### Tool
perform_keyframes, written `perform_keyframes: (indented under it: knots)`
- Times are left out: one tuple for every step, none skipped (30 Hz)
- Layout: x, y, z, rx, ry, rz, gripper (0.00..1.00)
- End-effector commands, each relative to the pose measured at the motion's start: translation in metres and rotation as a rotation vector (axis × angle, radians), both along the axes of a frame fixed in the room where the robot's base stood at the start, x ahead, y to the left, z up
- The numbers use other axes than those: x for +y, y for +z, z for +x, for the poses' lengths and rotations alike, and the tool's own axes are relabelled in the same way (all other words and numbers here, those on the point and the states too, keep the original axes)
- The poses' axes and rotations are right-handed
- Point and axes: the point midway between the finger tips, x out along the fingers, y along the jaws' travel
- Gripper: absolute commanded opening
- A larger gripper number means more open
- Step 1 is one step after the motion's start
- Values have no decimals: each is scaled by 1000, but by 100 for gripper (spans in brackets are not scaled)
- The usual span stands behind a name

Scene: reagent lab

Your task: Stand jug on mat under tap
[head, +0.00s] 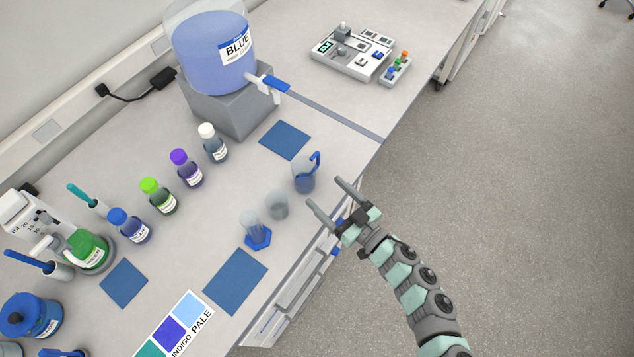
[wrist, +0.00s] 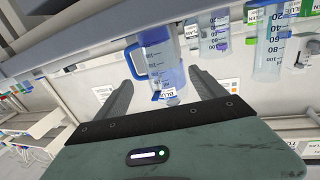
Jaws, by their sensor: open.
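The jug (head: 304,178) is clear with a blue handle and stands upright on the bench near its front edge. In the wrist view the jug (wrist: 168,65) has printed marks and a label, and shows between and beyond the fingers. My gripper (head: 326,193) is open and empty, just off the bench edge, its fingers pointing toward the jug. The tap (head: 274,83) with a blue lever sticks out from the large BLUE tank (head: 215,50) on a grey block. A blue mat (head: 285,140) lies bare on the bench just in front of the tap, behind the jug.
A clear beaker (head: 277,205) and a cylinder on a blue base (head: 257,236) stand left of the jug. Several capped bottles (head: 188,168) line the back. Another blue mat (head: 235,281) lies at the front. A grey device (head: 352,52) stands far right.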

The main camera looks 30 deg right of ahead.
Motion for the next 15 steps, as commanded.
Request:
perform_keyframes:
  knots:
    - [-2,-1,-5,1,-2,0,79]
    - [-2,0,-7,1,-2,1,77]
    - [-3,0,-9,1,-1,1,74]
    - [-3,0,-10,1,-1,1,71]
    - [-3,0,-10,0,-1,0,69]
    - [-3,0,-11,0,-1,0,65]
    - [-3,0,-11,0,-1,0,63]
    - [-3,0,-11,0,-1,0,61]
    - [-3,0,-11,0,-1,0,57]
    - [-3,0,-10,0,-1,0,55]
    - [-3,0,-10,0,-2,0,52]
    - [-3,0,-10,0,-2,0,49]
    - [-3,0,-10,0,-2,0,48]
    - [-3,0,-10,0,-2,0,46]
    - [-3,0,-10,0,-2,0,43]
